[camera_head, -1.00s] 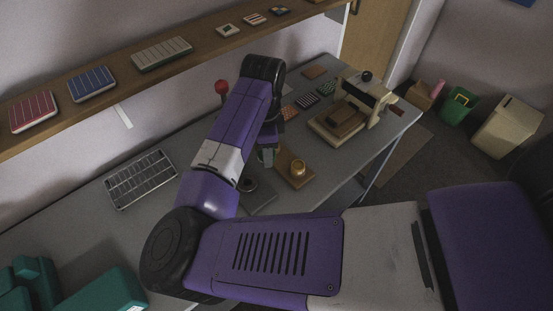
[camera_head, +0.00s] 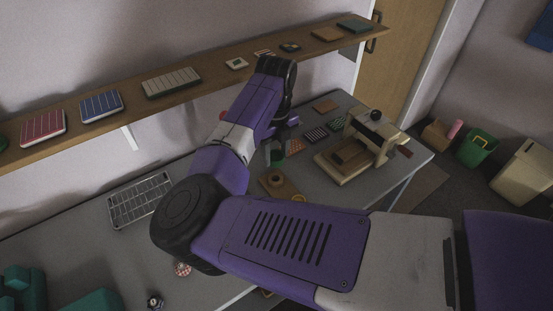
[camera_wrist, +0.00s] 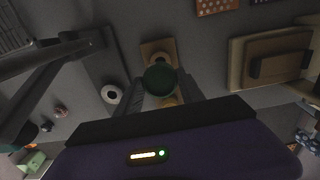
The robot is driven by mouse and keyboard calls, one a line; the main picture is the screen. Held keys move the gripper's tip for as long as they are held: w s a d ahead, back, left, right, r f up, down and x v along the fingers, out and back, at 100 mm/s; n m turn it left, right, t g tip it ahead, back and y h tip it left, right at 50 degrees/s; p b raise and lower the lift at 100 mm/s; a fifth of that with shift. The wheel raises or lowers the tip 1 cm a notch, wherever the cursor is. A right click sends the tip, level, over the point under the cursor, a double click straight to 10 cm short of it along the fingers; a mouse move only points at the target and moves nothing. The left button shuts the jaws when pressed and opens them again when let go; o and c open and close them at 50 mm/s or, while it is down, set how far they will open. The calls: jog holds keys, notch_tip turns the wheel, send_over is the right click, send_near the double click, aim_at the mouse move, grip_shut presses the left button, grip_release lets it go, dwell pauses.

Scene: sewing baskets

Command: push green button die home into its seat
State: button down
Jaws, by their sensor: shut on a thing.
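The green button die (camera_wrist: 161,79) is a dark green round piece between the two fingers of my gripper (camera_wrist: 160,92), which is shut on it. In the head view my gripper (camera_head: 275,153) points down above the far end of a small wooden block (camera_head: 293,193). In the wrist view the die covers part of this block (camera_wrist: 148,47) and of a brass-coloured round piece (camera_wrist: 170,102). A grey hand press (camera_wrist: 88,50) stands to the left, with a pale ring (camera_wrist: 110,94) on its base. I cannot tell which opening is the die's seat, or the die's height.
A wooden device (camera_head: 345,165) with a side handle stands right of the block. Patterned cards (camera_head: 294,146) lie behind it. A wire-grid tray (camera_head: 140,200) lies to the left on the grey table. A wall shelf (camera_head: 205,88) runs behind my arm.

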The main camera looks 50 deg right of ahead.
jog(key=shift+f+b, duration=2.25)
jog(key=shift+f, duration=0.95)
jog(key=shift+f+b, duration=0.5)
jog(key=shift+f, duration=0.45)
jog(key=c, duration=0.6)
grip_release()
jog(key=shift+c, duration=0.2)
jog(key=shift+r+b, duration=0.3)
jog(key=shift+r, duration=3.6)
